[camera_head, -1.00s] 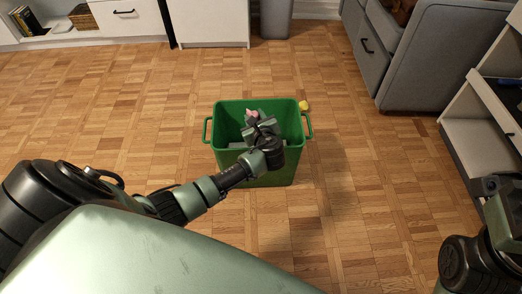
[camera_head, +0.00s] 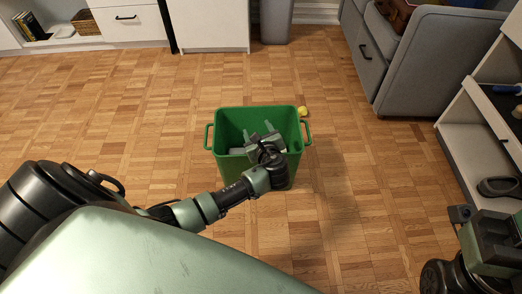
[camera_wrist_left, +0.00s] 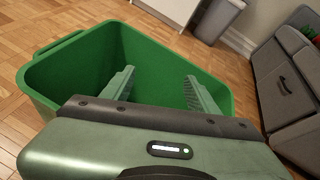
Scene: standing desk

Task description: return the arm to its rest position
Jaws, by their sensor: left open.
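My left gripper (camera_head: 258,135) is open over the green bin (camera_head: 232,117) in the head view, with its fingers over the bin's opening. In the left wrist view the two fingers (camera_wrist_left: 155,88) stand apart with nothing between them, and the bin's green wall (camera_wrist_left: 75,65) shows around them. Part of the bin's inside is hidden behind the gripper. My right arm (camera_head: 485,250) shows at the lower right edge of the head view; its fingertips are not clearly seen.
A grey sofa (camera_head: 425,60) stands at the upper right. An open white shelf unit (camera_head: 470,135) is at the right. White cabinets (camera_head: 208,22) line the back. Floor left of the bin is clear.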

